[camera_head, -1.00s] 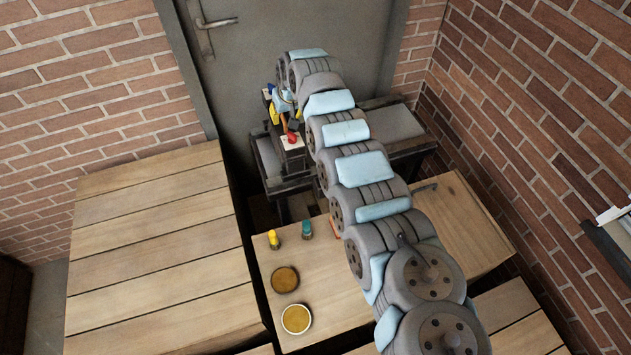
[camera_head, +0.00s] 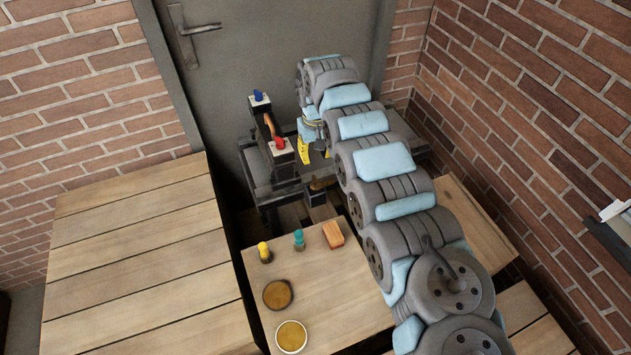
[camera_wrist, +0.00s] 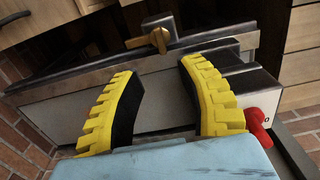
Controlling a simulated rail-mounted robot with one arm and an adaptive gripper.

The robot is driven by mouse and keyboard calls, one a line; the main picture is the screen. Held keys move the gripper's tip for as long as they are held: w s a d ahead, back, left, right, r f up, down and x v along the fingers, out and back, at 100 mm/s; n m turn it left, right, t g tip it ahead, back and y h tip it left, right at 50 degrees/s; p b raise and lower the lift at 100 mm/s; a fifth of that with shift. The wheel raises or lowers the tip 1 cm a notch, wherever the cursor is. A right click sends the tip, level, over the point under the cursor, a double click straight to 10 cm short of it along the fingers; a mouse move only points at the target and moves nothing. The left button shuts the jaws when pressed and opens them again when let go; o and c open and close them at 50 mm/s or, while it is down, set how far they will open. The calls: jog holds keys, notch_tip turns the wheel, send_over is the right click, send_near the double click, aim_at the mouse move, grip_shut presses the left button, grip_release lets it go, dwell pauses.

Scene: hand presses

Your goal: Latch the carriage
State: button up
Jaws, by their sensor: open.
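A dark hand press (camera_head: 285,172) stands against the door. On it, a white-topped block carries a red knob (camera_head: 279,143), and a second post carries a blue knob (camera_head: 259,95). A brass latch-like lever (camera_head: 318,184) sits at the press's near edge; it also shows in the wrist view (camera_wrist: 158,40), beyond my fingertips. My gripper (camera_head: 312,150) is over the press bed, right of the red-knob block. Its yellow fingers (camera_wrist: 161,70) are spread, with nothing held between them. The red knob (camera_wrist: 258,122) is right of them in the wrist view. I cannot tell which part is the carriage; my arm hides part of the bed.
A near table (camera_head: 340,290) holds a yellow-topped stamp (camera_head: 264,251), a teal-topped stamp (camera_head: 298,239), an orange block (camera_head: 333,234) and two round dishes. A larger plank table (camera_head: 140,260) is at the left. Brick walls and the door close in the back and right.

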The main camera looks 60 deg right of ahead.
aim_at(315, 179)
notch_tip(315, 179, down, 11)
jog(key=b, duration=0.3)
grip_shut()
dwell(0.3)
